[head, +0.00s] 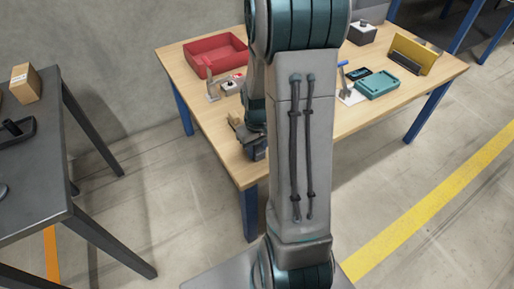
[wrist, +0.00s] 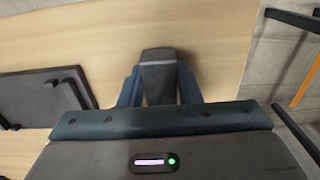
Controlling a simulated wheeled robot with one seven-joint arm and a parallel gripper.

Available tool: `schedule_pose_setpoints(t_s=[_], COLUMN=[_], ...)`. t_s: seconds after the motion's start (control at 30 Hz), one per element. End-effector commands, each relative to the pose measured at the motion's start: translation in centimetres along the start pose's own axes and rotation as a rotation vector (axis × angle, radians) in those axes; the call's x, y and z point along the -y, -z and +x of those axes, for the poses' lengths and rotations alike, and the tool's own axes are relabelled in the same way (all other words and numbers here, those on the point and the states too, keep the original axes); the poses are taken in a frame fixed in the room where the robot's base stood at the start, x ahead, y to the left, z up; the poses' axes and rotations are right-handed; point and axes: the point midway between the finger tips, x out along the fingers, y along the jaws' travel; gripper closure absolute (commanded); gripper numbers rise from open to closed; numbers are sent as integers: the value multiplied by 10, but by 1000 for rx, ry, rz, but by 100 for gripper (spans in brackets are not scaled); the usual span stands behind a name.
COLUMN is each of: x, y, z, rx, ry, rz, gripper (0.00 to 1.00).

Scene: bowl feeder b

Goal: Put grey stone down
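The grey stone (wrist: 158,76), a dark grey block, sits between the two fingers of my gripper (wrist: 159,88) in the wrist view. The fingers are closed against its sides. Bare wooden table top (wrist: 110,35) shows around and beyond it. I cannot tell whether the stone touches the table or hangs just above it. In the head view my gripper (head: 253,146) is low over the near left part of the wooden table (head: 205,115), close to its front edge. My arm hides much of the table there, and the stone is not clear in that view.
A red bin (head: 215,55) stands at the table's back left, with a small switch box (head: 231,86) before it. A teal tray (head: 378,84) and yellow holder (head: 413,54) are at the right. A dark flat tray (wrist: 40,97) lies left of my gripper. A dark bench (head: 45,165) stands left.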

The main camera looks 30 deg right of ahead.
Motion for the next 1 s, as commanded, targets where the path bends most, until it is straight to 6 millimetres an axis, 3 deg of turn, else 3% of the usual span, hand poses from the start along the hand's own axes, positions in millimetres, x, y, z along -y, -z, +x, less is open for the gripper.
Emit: schedule_pose_setpoints(t_s=[0.03,0.07,0.1,0.47,1.0], x=[0,0,0,0,0], y=[0,0,0,0,0], z=[0,0,0,-7,-110], rx=[0,0,0,-1,-2], ry=[0,0,0,0,-1], rz=[0,0,0,0,0], gripper=[58,50,48,48,48])
